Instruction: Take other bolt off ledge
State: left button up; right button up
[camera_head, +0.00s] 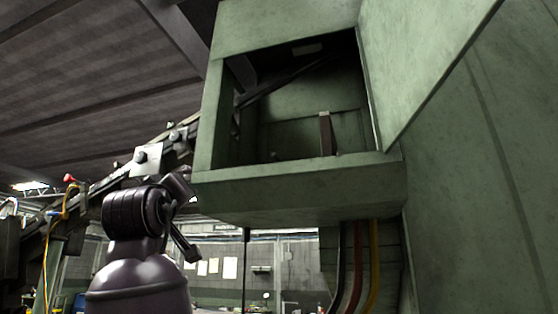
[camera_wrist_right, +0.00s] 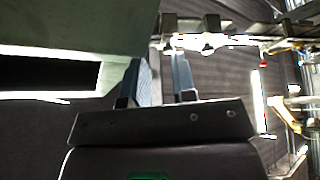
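The ledge (camera_head: 300,174) is the green front sill of a box-like opening in the green machine. Two tiny specks show at its back edge; they are too small to tell as bolts. One arm of mine rises at the lower left in the head view, with its gripper (camera_head: 184,215) left of and just below the ledge, apart from it. It looks like my right one. In the right wrist view my right gripper (camera_wrist_right: 157,82) is open, with nothing between its fingers. No left gripper can be made out.
A green door (camera_head: 425,55) stands open at the right of the opening. A brown upright piece (camera_head: 326,134) stands inside. A feed rail (camera_head: 145,160) slopes up to the machine from the left. Black, red and yellow cables (camera_head: 374,265) hang below the ledge.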

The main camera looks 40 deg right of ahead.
jog(key=s+d+r+m+g+h, duration=0.25)
jog(key=s+r+g, duration=0.35)
jog(key=s+r, duration=0.35)
jog(key=m+g+y, duration=0.2)
jog(key=g, duration=0.1)
send_near(273, 154)
jog(key=shift+n+g, duration=0.25)
jog(key=shift+g, duration=0.05)
jog(key=p+x, duration=0.1)
jog(key=x, duration=0.3)
jog(key=shift+w+f, duration=0.1)
jog(key=shift+w, duration=0.1)
jog(key=shift+w+d+p, duration=0.25)
jog(key=shift+d+p, duration=0.25)
jog(key=shift+p, duration=0.05)
jog(key=x, duration=0.1)
jog(key=p+x, duration=0.1)
jog(key=x, duration=0.1)
jog(key=shift+d+r, duration=0.25)
jog(key=shift+w+d, duration=0.15)
jog(key=shift+d, duration=0.1)
jog(key=shift+a, duration=0.15)
jog(key=shift+c, duration=0.8)
pick_arm(q)
jog(key=shift+s+r, duration=0.7)
jog(key=shift+r, duration=0.1)
pick_arm(e)
grip_shut()
